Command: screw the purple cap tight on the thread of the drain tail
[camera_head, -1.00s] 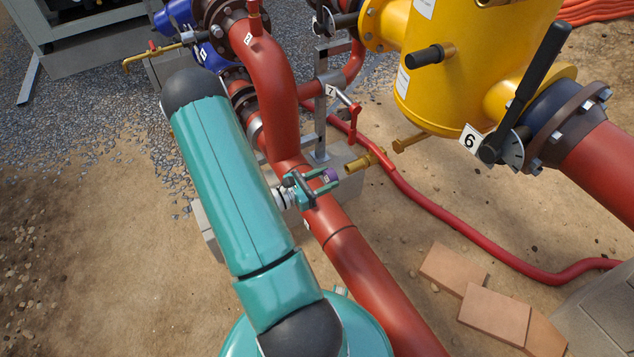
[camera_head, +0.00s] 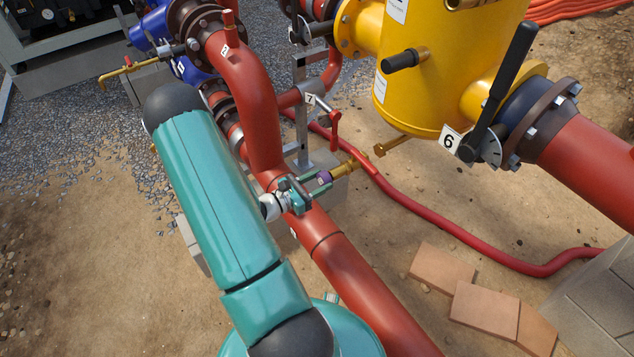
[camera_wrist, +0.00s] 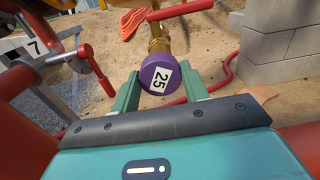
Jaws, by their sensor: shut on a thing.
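The purple cap (camera_head: 325,178) is between the fingers of my gripper (camera_head: 312,185), which is shut on it. In the wrist view the cap's face (camera_wrist: 153,82) shows a white label reading 25, with one green finger on each side. The brass drain tail (camera_head: 344,171) lies directly beyond the cap in the head view. It also shows behind the cap in the wrist view (camera_wrist: 158,38). The cap appears to meet the end of the tail, roughly in line. The thread is hidden, so I cannot tell how far the cap is on.
A large red pipe (camera_head: 325,245) runs just under my gripper. A red-handled valve tagged 7 (camera_head: 328,117) stands close above the tail. A yellow vessel (camera_head: 430,80) and black lever tagged 6 (camera_head: 500,90) are at right. A red hose (camera_head: 440,222) and bricks (camera_head: 485,313) lie on the ground.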

